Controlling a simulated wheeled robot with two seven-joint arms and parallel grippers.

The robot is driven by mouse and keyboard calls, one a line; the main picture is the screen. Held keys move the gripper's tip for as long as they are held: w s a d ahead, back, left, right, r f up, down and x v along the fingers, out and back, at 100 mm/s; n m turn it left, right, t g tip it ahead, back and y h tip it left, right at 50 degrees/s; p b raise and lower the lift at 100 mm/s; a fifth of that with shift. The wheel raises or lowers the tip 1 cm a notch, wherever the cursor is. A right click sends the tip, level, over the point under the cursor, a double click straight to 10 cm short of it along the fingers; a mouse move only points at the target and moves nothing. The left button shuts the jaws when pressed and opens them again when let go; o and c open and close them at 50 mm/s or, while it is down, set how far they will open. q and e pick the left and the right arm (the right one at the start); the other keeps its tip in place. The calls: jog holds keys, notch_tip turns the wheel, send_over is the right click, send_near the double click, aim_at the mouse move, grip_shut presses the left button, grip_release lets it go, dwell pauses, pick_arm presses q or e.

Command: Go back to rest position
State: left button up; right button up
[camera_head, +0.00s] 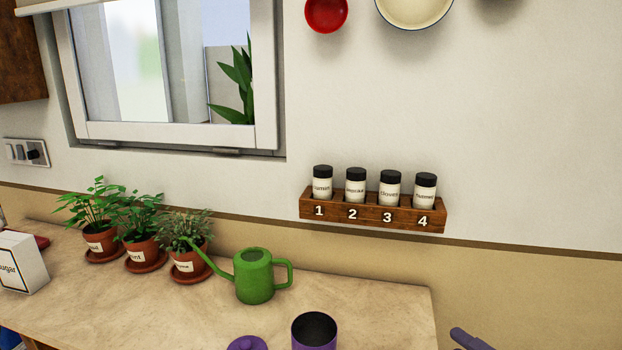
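Neither of my grippers can be made out in the head view. A dark purple-grey piece (470,339) pokes in at the bottom edge, right of the counter. Too little of it shows to tell what it is.
The wooden counter (120,312) holds a sugar box (22,262), potted herbs (141,253), a green watering can (254,277), an open purple canister (314,333) and a purple lid (247,343). A numbered wooden rack (371,215) on the wall holds several black-capped spice jars.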

jog(key=s+d+f+m+g+h, duration=0.4)
jog(key=s+f+m, duration=0.3)
jog(key=s+f, duration=0.45)
jog(key=s+d+f+m+g+h, duration=0.25)
jog(key=s+d+f+m, duration=0.25)
jog(key=s+f+m, duration=0.5)
jog(key=s+a+f+m+y, duration=0.1)
jog(key=a+f+m, duration=0.1)
jog(key=a, duration=0.8)
jog(key=s+a+f+m+y, duration=0.1)
jog(key=a+f+m, duration=0.1)
jog(key=a, duration=0.8)
jog(key=shift+s+a+m, duration=0.2)
jog(key=shift+m, duration=0.7)
